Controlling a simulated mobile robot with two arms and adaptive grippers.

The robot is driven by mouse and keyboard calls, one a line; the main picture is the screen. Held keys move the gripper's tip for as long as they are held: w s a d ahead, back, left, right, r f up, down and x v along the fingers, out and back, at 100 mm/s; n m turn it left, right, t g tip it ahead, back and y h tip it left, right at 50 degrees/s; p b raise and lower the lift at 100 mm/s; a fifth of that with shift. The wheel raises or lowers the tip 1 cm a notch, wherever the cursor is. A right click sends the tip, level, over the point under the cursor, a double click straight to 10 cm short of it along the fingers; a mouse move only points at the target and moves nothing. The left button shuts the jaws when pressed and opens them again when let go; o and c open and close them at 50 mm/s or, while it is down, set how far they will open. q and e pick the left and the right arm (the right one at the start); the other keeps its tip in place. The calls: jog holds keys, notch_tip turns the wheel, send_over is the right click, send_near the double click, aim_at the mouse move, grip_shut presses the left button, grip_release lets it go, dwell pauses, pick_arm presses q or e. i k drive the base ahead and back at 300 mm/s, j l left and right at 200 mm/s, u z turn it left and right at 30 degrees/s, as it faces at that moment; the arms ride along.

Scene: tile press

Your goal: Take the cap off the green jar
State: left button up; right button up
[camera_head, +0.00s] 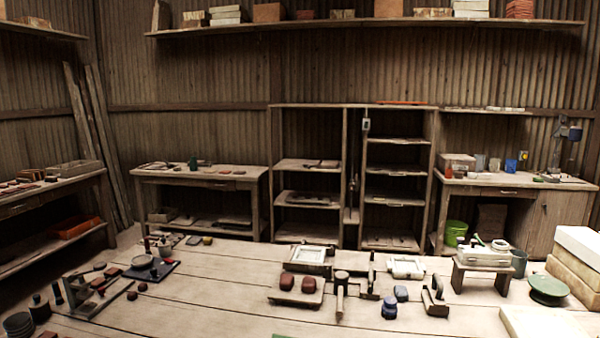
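A small dark green upright thing (193,163) stands on the wooden bench at the back left. It may be the green jar, but it is too small to tell whether it has a cap. A sliver of something green (282,336) shows at the bottom edge, mostly cut off. Neither of my grippers is in view.
A broad plank surface (215,300) fills the foreground, with free room left of centre. It bears reddish blocks (309,285), a dark blue jar-like thing (389,308) and a small wooden stand (482,268). Behind are a back bench (230,180), open shelves and a green bucket (455,233).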

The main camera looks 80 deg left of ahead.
aim_at(193, 166)
jog(key=u, duration=3.3)
